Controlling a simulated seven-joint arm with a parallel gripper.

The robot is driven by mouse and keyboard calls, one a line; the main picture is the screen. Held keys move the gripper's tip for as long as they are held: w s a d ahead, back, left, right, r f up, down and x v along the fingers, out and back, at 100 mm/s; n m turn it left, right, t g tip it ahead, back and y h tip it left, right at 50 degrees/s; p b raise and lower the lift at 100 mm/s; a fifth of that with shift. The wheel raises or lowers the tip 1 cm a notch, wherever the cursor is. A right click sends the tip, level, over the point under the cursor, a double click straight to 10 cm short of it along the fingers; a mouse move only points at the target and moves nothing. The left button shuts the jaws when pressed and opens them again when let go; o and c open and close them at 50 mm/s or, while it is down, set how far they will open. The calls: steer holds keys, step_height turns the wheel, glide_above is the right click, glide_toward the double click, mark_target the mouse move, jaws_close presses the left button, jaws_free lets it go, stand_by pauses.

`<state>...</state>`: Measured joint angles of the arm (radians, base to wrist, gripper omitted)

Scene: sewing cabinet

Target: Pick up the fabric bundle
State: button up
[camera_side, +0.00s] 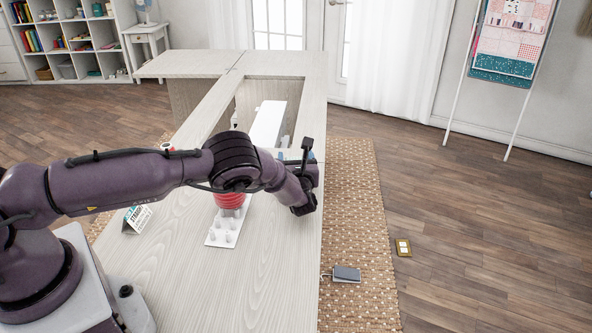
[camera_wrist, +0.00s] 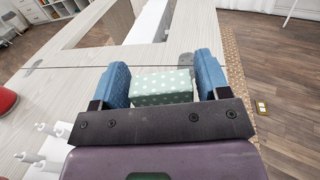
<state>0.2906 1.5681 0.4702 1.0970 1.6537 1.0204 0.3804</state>
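The fabric bundle (camera_wrist: 163,88) is a green block with white dots and a pale, lighter top. In the wrist view it lies between the two blue fingers of my gripper (camera_wrist: 162,78). The fingers are spread wide, one on each side of it. The left finger is very close to the bundle, and whether it touches cannot be told. A thin light gap seems to show at the right finger. In the side view my gripper (camera_side: 298,156) is low over the table's right part, and my arm hides the bundle.
The pale wooden table (camera_side: 265,270) has a cut-out with a white sewing machine (camera_side: 268,124) beyond my gripper. A white rack of spools (camera_side: 223,232) and red thread (camera_side: 230,200) stand left of it. A small sign (camera_side: 138,217) stands further left. The front table top is clear.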

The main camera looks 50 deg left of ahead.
steer(key=c, duration=0.5)
steer(key=shift+r, duration=0.1)
